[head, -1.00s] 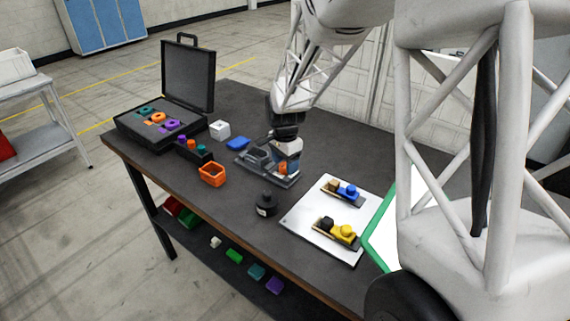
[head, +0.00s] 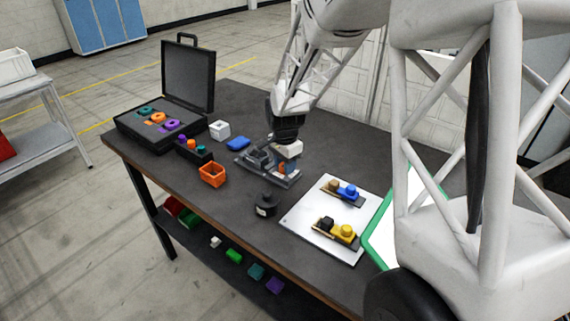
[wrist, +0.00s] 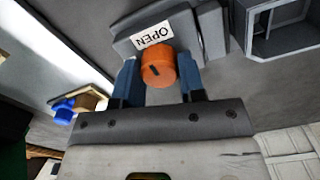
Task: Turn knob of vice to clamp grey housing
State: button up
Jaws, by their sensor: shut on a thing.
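The grey vice (head: 285,181) stands on the dark table, and part of it shows in the wrist view (wrist: 207,35). In the head view my gripper (head: 284,163) is over the right end of the vice and partly hides the knob. A grey housing (wrist: 272,38) with a square opening is at the upper right of the wrist view.
A white plate (head: 300,222) with blue and yellow parts lies to the right. A black cylindrical part (head: 266,205) stands in front of the vice.

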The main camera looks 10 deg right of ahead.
jog(key=shift+n, duration=0.3)
jog(key=n, duration=0.3)
jog(key=shift+n, duration=0.4)
jog(key=n, duration=0.4)
jog(key=shift+n, duration=0.3)
jog(key=n, duration=0.4)
jog(key=shift+n, duration=2.5)
jog(key=o, duration=0.9)
jog(key=shift+o, duration=0.2)
